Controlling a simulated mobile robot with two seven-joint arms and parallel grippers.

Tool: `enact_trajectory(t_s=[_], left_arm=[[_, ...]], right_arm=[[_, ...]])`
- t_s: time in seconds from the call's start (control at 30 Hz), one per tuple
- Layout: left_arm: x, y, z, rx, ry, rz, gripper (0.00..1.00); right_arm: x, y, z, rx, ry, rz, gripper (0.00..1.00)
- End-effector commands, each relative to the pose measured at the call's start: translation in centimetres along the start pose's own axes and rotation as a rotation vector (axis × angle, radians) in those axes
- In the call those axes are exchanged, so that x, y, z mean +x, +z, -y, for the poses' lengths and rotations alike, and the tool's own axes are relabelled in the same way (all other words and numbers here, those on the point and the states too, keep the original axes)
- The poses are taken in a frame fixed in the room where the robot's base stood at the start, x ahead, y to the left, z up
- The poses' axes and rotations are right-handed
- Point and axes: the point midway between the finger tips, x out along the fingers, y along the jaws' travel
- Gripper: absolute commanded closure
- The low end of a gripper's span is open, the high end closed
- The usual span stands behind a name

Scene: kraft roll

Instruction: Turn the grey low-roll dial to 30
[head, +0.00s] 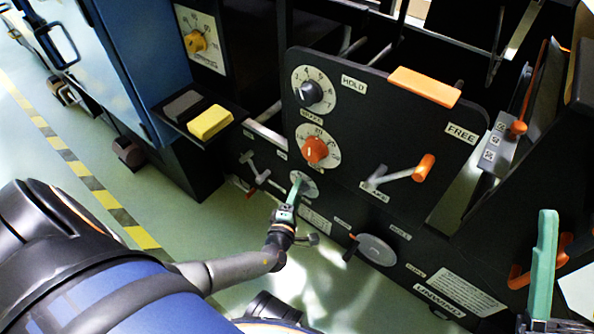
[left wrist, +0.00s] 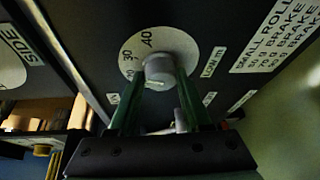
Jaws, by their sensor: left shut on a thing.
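The grey low-roll dial (left wrist: 158,68) is a round knob on a white disc (left wrist: 178,42) with the numbers 30 and 40 readable. A label beside it begins with LOW. In the head view the dial's disc (head: 308,186) is low on the black panel, partly hidden by my gripper. My left gripper (head: 294,190) is at the dial, and in the left wrist view its green fingers (left wrist: 157,92) are shut on the knob from both sides. A pale mark shows on the knob's near side; the exact reading is unclear. My right gripper (head: 543,250) shows a green finger at the lower right, away from the dial.
Above the dial are an orange knob (head: 315,150) and a black knob (head: 312,95). A lever with an orange grip (head: 424,167) stands out to the right, and a small red-tipped lever (head: 252,190) is at the left. A grey disc (head: 376,250) sits lower right. Green floor is open at left.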

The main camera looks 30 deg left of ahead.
Motion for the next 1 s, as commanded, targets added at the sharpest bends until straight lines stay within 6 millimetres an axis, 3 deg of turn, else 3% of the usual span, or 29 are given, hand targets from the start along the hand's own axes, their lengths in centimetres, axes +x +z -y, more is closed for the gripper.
enact_trajectory(t_s=[0.7, 0.73, 0.93, 1.0], left_arm=[[0.14, 0.24, 0.08, 0.067, 0.025, 0.0, 1.0], [0.15, 0.24, 0.08, 0.067, 0.025, 0.0, 0.49], [0.11, 0.15, 0.05, 0.067, 0.026, -0.002, 0.27], [0.09, 0.11, 0.05, 0.067, 0.027, -0.003, 0.24]], right_arm=[[-0.11, 0.15, 0.09, 0.002, 0.003, 0.0, 0.5], [-0.11, 0.15, 0.09, 0.002, 0.003, 0.0, 0.5], [-0.08, 0.12, 0.06, 0.003, 0.006, -0.001, 0.5], [-0.08, 0.11, 0.06, 0.003, 0.006, -0.001, 0.5]])
